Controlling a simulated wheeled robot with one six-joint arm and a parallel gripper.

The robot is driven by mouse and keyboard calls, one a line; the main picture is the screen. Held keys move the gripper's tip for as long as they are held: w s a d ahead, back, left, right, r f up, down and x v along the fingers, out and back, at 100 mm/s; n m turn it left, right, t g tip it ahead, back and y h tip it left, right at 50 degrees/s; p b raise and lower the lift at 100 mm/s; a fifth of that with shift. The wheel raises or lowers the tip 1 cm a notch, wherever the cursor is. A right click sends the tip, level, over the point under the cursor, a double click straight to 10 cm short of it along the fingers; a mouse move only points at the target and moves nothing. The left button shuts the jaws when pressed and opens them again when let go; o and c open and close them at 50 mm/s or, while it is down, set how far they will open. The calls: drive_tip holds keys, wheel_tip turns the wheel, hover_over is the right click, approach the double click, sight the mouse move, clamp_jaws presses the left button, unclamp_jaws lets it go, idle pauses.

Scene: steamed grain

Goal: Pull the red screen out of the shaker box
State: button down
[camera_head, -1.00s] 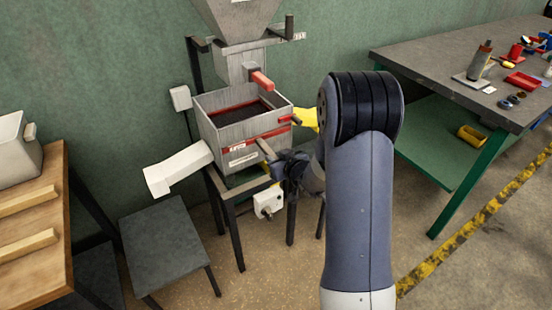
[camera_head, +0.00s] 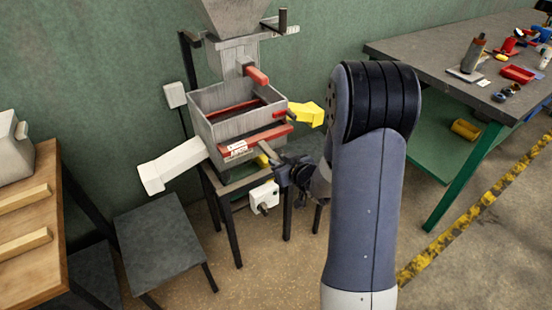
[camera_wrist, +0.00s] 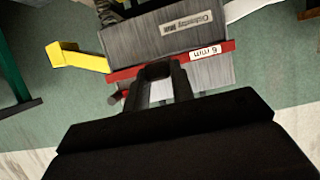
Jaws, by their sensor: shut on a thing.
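The shaker box (camera_head: 222,126) is a grey open-topped box on a dark stand below a metal hopper. The red screen (camera_head: 262,138) sticks out of its front side as a red bar with a white label. In the wrist view the red screen (camera_wrist: 128,73) crosses the box front, its label reading "6 mm". My gripper (camera_head: 274,161) is at the front of the screen and shut on it; the wrist view shows the fingers (camera_wrist: 160,72) against the red bar. The exact grip point is partly hidden by the fingers.
A white chute (camera_head: 172,166) juts left and a yellow chute (camera_head: 305,114) juts right of the box. A grey low table (camera_head: 160,245) stands at left front. A workbench (camera_head: 430,60) with tools is on the right. Floor in front is clear.

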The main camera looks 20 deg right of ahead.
drive_tip(key=shift+s+d+r, duration=0.1)
drive_tip(key=shift+s+d, duration=0.15)
drive_tip(key=shift+s, duration=0.6)
drive_tip(key=shift+s+d+f, duration=0.1)
drive_tip(key=shift+s+d, duration=0.2)
drive_tip(key=shift+s, duration=0.5)
drive_tip(key=shift+s+d+r, duration=0.1)
drive_tip(key=shift+s+d, duration=0.15)
drive_tip(key=shift+s, duration=0.6)
drive_tip(key=s+d, duration=0.3)
drive_tip(key=s, duration=0.6)
drive_tip(key=shift+s, duration=0.25)
drive_tip(key=shift+d, duration=0.1)
drive_tip(key=s+d, duration=0.2)
drive_tip(key=s, duration=0.5)
drive_tip(key=shift+s, duration=0.15)
drive_tip(key=shift+d, duration=0.15)
